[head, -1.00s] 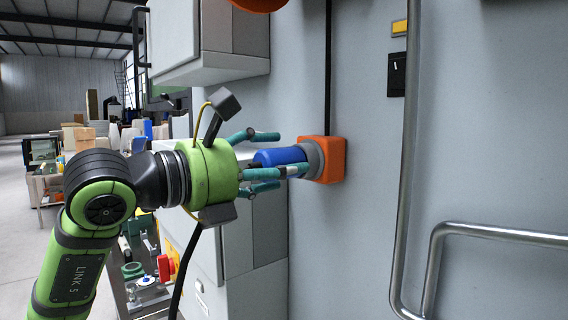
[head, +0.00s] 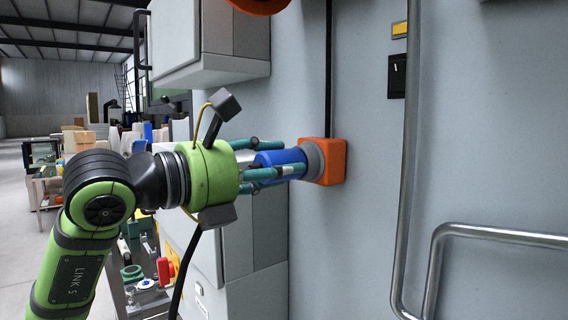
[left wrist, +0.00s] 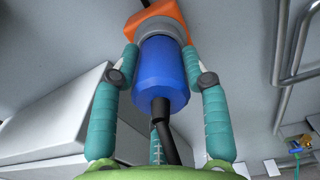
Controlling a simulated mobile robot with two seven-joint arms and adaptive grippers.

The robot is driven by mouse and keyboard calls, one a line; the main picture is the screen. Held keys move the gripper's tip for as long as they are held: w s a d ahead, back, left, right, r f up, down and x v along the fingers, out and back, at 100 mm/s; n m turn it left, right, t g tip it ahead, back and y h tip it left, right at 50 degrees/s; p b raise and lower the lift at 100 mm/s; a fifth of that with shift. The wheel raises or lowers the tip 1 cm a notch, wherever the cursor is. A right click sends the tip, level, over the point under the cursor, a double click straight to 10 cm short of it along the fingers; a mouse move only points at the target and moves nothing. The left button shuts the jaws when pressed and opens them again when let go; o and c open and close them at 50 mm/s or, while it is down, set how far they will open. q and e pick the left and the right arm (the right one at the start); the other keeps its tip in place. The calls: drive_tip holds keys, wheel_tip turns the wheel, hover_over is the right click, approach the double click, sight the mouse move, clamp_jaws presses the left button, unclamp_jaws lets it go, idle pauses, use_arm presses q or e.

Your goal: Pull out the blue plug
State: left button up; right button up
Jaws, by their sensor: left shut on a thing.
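The blue plug (head: 281,159) sits in the grey collar of the orange socket (head: 332,161) on the grey wall. My left gripper (head: 276,160) is shut on the plug, its teal fingers around the blue body. In the left wrist view the blue plug (left wrist: 162,75) stands between the fingers of the left gripper (left wrist: 165,68), with its black cable running from its near end. The orange socket (left wrist: 157,20) is behind the plug there, and the plug still meets its grey collar. My right gripper is not in view.
A metal pipe rail (head: 408,160) runs down the wall right of the socket, and another bends off to the right. A grey cabinet (head: 215,40) juts out at upper left. A black cable (head: 328,70) runs down to the socket. A cluttered workbench area lies behind my arm.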

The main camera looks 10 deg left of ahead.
use_arm(q)
drive_tip(key=shift+c, duration=1.1)
drive_tip(key=shift+s+a, duration=0.1)
drive_tip(key=shift+s, duration=0.05)
drive_tip(key=shift+s+a+r, duration=0.1)
drive_tip(key=shift+s+a, duration=0.1)
drive_tip(key=shift+s, duration=0.1)
drive_tip(key=shift+w, duration=0.1)
